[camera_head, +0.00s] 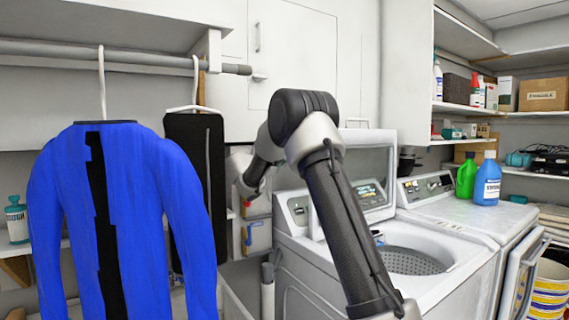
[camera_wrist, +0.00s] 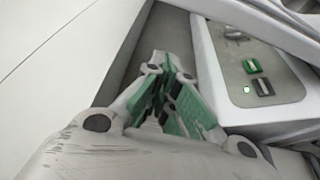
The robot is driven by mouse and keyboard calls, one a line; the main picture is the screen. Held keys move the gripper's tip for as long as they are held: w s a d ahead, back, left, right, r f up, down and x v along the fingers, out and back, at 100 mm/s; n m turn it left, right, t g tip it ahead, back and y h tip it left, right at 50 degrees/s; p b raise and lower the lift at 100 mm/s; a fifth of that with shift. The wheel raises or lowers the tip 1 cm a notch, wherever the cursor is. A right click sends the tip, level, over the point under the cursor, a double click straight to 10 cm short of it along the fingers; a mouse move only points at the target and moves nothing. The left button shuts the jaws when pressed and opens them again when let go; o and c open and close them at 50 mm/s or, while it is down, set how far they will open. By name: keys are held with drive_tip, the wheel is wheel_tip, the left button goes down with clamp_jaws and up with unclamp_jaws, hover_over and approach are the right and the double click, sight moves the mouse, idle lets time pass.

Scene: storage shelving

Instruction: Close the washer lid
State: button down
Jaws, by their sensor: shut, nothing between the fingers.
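The washer (camera_head: 330,270) stands right of centre in the head view with its top opening uncovered and the perforated drum (camera_head: 408,260) showing. The white washer lid (camera_head: 376,150) appears raised, standing upright behind the control panel (camera_head: 370,192); my arm covers part of the washer. In the wrist view, my gripper (camera_wrist: 172,72) has its green-padded fingers together and empty. It is beside the left end of the control panel (camera_wrist: 283,95), apart from its green button. The fingers cannot be made out in the head view.
A blue shirt (camera_head: 120,220) and a dark garment (camera_head: 195,185) hang from a rail (camera_head: 120,58) at left. A second machine (camera_head: 470,220) at right carries a green bottle (camera_head: 466,176) and a blue bottle (camera_head: 487,180). Stocked shelves are beyond it.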

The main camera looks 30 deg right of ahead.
drive_tip(key=s+d, duration=0.1)
drive_tip(key=d, duration=0.5)
drive_tip(key=shift+s+d, duration=0.2)
drive_tip(key=shift+s, duration=0.1)
